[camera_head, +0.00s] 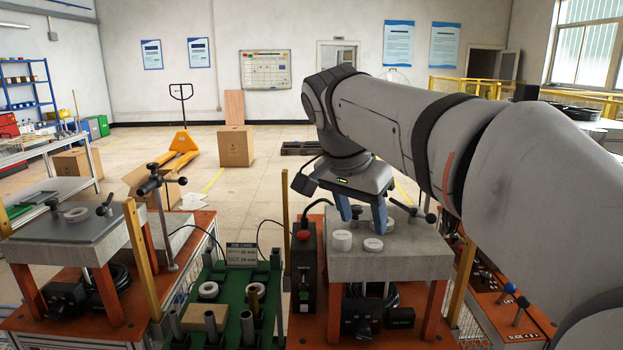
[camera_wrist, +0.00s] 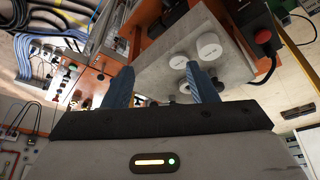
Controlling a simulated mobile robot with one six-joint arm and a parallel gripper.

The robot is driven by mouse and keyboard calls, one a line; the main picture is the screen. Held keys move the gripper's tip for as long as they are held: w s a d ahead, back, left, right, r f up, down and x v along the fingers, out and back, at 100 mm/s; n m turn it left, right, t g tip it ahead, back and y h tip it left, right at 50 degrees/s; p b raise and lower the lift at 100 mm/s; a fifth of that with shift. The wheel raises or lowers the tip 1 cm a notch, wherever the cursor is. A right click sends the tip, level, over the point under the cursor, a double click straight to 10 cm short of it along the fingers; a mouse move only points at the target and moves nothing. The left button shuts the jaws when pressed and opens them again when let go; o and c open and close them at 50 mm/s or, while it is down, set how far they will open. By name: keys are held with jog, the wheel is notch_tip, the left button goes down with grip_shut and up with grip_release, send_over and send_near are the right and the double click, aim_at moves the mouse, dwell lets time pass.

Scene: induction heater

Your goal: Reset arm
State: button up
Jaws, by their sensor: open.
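My arm reaches in from the right in the head view. My gripper (camera_head: 362,214) points down above the grey slab (camera_head: 425,250) of the right-hand heater station. Its two blue fingers are apart with nothing seen between them; they also show in the wrist view (camera_wrist: 158,85). On the slab near the fingers are a white cylinder (camera_head: 342,240), a white ring-like piece (camera_head: 373,244) and another round white piece (camera_head: 381,225), partly behind a finger. The wrist view shows white round pieces (camera_wrist: 209,46) on the slab beyond the fingers. Whether a finger touches any piece is unclear.
A control box with a red button (camera_head: 303,235) stands left of the slab. A green rack (camera_head: 236,295) with upright cylinders and rings is left of that. Another station (camera_head: 75,225) is at far left. A clamp post (camera_head: 163,215) rises between. Open floor lies behind.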

jog(key=s+d+f+n+y+p, duration=0.1)
jog(key=s+d+f+n, duration=0.2)
jog(key=s+f, duration=0.5)
jog(key=s+d+f+n+y+p, duration=0.1)
jog(key=s+d+f+n+y, duration=0.1)
jog(key=s+d+f+n, duration=0.2)
jog(key=s+f+n, duration=0.1)
jog(key=s+f, duration=0.2)
jog(key=f, duration=0.5)
jog(key=shift+s+f+g, duration=0.3)
jog(key=shift+s, duration=0.05)
